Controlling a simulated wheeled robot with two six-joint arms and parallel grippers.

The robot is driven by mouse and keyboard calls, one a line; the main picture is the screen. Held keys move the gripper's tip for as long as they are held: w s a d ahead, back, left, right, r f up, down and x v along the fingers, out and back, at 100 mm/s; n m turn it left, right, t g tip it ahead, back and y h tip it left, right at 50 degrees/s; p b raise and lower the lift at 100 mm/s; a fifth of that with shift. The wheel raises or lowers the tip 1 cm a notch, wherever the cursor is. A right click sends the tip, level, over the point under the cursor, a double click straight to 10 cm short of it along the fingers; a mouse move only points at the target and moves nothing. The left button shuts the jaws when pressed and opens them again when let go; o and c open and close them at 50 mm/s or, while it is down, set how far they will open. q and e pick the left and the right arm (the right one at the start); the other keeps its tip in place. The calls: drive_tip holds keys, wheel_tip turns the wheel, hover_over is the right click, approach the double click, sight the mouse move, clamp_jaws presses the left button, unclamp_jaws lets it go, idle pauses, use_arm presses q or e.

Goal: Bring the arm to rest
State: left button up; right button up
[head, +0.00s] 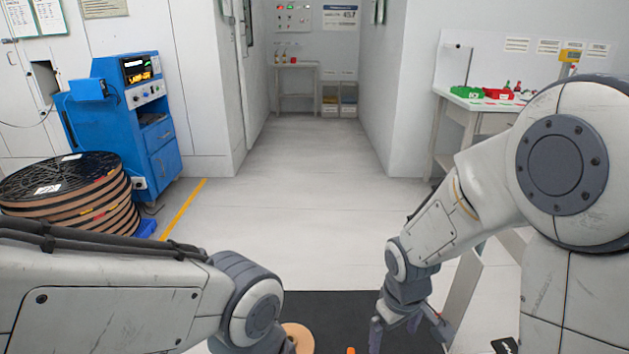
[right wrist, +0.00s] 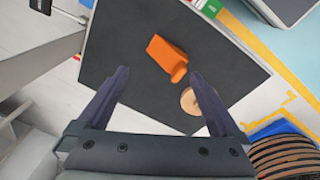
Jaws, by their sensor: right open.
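My right arm reaches in from the right in the head view and bends down over a dark work surface (head: 330,305). Its gripper (head: 408,328) points down with its fingers apart. In the right wrist view the gripper (right wrist: 160,75) is open, with nothing held between its fingers. An orange block-like object (right wrist: 166,56) lies beyond the fingertips on the dark surface; only its tip (head: 351,350) shows in the head view. My left arm crosses the lower left of the head view; its gripper is out of the picture.
A round tan disc (right wrist: 190,101) lies on the dark surface near the orange object. A blue machine (head: 125,110) and stacked reels (head: 75,190) stand at left. A white bench (head: 465,108) with green and red bins is at right. The floor ahead is clear.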

drive_tip(key=s+d+r+m+t, duration=0.2)
drive_tip(key=s+d+r+m, duration=0.1)
drive_tip(key=m, duration=0.2)
drive_tip(key=s+a+r+n+g+y, duration=0.1)
drive_tip(key=s+a+r+n, duration=0.2)
drive_tip(key=s+a, duration=0.35)
drive_tip(key=s+a+r+n+g+y, duration=0.1)
drive_tip(key=s+a+r+n+g, duration=0.1)
drive_tip(key=s+a+n, duration=0.35)
wheel_tip(320, 180, up, 27)
drive_tip(key=s+a+m+p, duration=0.1)
drive_tip(key=p, duration=2.5)
drive_tip(key=shift+s+a+f, duration=0.2)
drive_tip(key=shift+s+a, duration=0.1)
drive_tip(key=shift+m, duration=0.25)
